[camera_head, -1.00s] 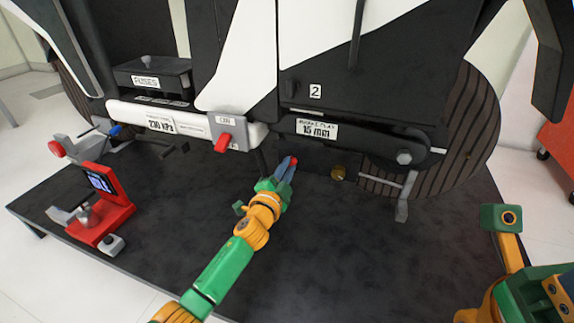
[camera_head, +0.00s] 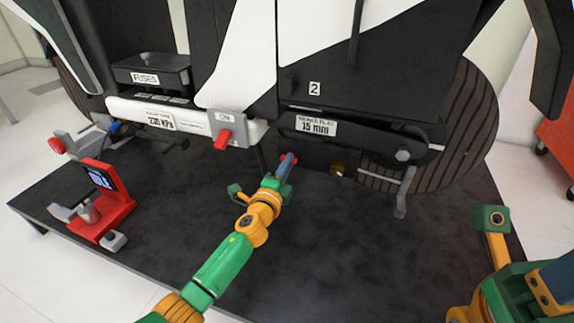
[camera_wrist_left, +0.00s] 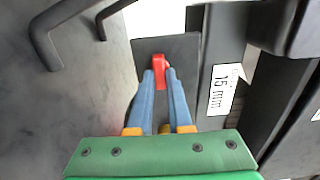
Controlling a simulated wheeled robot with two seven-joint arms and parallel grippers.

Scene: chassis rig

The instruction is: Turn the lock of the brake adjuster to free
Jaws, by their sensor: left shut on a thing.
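The brake adjuster's lock is a small red lever (camera_wrist_left: 160,68) on a dark plate, seen in the left wrist view between my blue fingertips. In the head view its red end (camera_head: 289,159) shows just past the fingers, under the "BRAKE PLAY 15 mm" label (camera_head: 316,125). My left gripper (camera_head: 283,167) is shut on the lever; it also shows in the left wrist view (camera_wrist_left: 161,78). A brass knob (camera_head: 337,169) sits right of the lever, partly hidden between the fingers in the wrist view. My right gripper is at the lower right edge, mostly cut off.
A red switch (camera_head: 223,138) marked "ON" is on the rig to the left of the lever. A grey stand (camera_head: 402,193) is to the right. A red device with a screen (camera_head: 104,198) stands at the left of the dark platform (camera_head: 340,250). The platform's front middle is clear.

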